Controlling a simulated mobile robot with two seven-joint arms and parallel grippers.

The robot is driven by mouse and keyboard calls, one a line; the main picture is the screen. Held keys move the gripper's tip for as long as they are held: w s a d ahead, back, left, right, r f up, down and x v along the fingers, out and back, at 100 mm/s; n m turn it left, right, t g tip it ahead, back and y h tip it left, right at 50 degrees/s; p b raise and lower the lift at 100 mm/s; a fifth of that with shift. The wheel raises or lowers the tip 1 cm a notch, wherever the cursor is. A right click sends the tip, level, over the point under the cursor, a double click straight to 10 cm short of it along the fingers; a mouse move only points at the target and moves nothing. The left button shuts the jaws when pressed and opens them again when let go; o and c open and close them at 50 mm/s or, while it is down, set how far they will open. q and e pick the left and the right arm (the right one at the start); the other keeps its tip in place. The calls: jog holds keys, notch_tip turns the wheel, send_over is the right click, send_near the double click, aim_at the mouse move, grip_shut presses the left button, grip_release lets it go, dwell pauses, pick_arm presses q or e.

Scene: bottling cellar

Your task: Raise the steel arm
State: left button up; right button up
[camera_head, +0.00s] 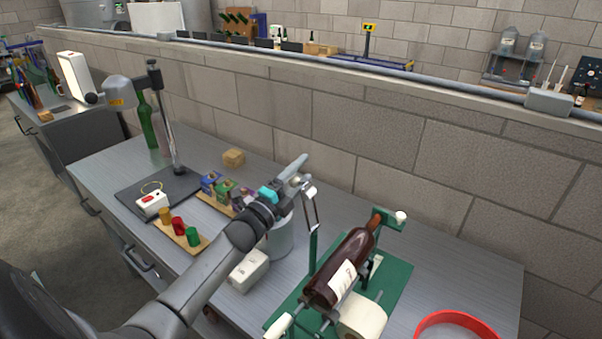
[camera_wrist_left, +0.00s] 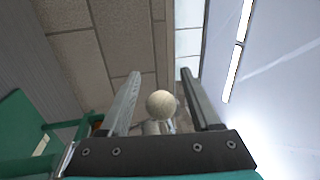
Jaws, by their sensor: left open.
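The steel arm (camera_head: 312,208) is a thin bent metal frame on a green post at the back left of the green bottle stand (camera_head: 397,283). It stands roughly upright, with its top beside my left gripper. My left gripper (camera_head: 299,168) is open. In the left wrist view, a cream ball knob (camera_wrist_left: 161,104) shows in the gap between the fingers of my left gripper (camera_wrist_left: 160,78). I cannot tell whether either finger touches it. A dark bottle (camera_head: 345,266) with a white label lies tilted on the stand. My right gripper is not in view.
A grey pot (camera_head: 282,238) and a white box (camera_head: 249,271) stand under and beside my left arm. A red ring-shaped rim (camera_head: 456,318) is at the front right. Wooden blocks with coloured pieces (camera_head: 182,235) lie left. A block wall (camera_head: 420,170) runs behind the bench.

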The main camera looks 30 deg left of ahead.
pick_arm(q)
jog(key=s+f+b, duration=0.1)
jog(key=s+f, duration=0.2)
jog(key=s, duration=1.2)
jog(key=shift+a+b, duration=0.3)
